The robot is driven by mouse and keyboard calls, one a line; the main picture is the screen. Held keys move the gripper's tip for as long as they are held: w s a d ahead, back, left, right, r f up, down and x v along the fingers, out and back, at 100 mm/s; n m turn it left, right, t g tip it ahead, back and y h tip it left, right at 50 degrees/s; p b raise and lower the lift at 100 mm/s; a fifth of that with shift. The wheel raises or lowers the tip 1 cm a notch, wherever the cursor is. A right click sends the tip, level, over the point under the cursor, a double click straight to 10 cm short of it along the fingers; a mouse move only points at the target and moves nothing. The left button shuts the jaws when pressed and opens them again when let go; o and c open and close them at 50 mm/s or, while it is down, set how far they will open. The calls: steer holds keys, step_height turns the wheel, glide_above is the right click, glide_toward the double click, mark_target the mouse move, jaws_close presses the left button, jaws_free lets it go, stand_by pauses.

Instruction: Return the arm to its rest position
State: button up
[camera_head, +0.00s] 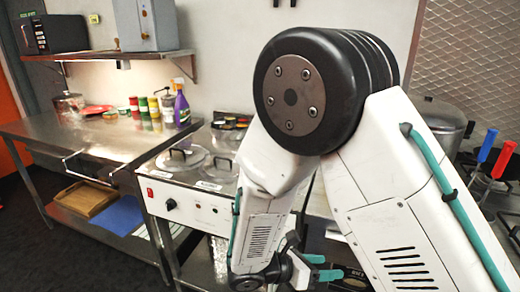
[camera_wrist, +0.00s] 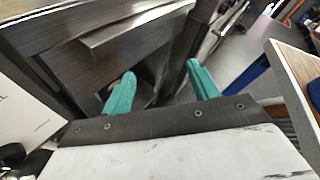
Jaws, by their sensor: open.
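My arm is folded in front of the head camera, its large black joint high in the picture and white links hanging down. My gripper (camera_head: 323,267) is low in the head view, in front of the steel counter unit. In the wrist view my gripper (camera_wrist: 163,84) shows two teal fingers spread well apart. Nothing is between them, so it is open and empty. Part of the counter behind is hidden by my arm.
A steel table (camera_head: 110,137) at left holds jars, a pot (camera_head: 68,105) and a purple spray bottle (camera_head: 181,104). The counter unit (camera_head: 190,205) has lidded wells. A large pot (camera_head: 440,118) stands at right beside red- and blue-handled tools (camera_head: 495,150). Dark floor is clear at lower left.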

steer(key=s+d+r+m+y, duration=0.3)
steer(key=s+r+m+y, duration=0.1)
steer(key=s+r+m, duration=0.2)
steer(key=s+d+r+m+g+y, duration=0.1)
steer(key=s+d+r+m+y, duration=0.3)
steer(key=r+m, duration=0.5)
steer(key=s+d+r+m+g+y, duration=0.1)
steer(key=s+d+r+m+y, duration=0.3)
steer(key=s+r+m+y, duration=0.2)
step_height(320, 180, up, 2)
steer(key=s+m, duration=0.2)
steer(key=m, duration=0.2)
steer(key=shift+s+r, duration=0.25)
steer(key=shift+s, duration=0.05)
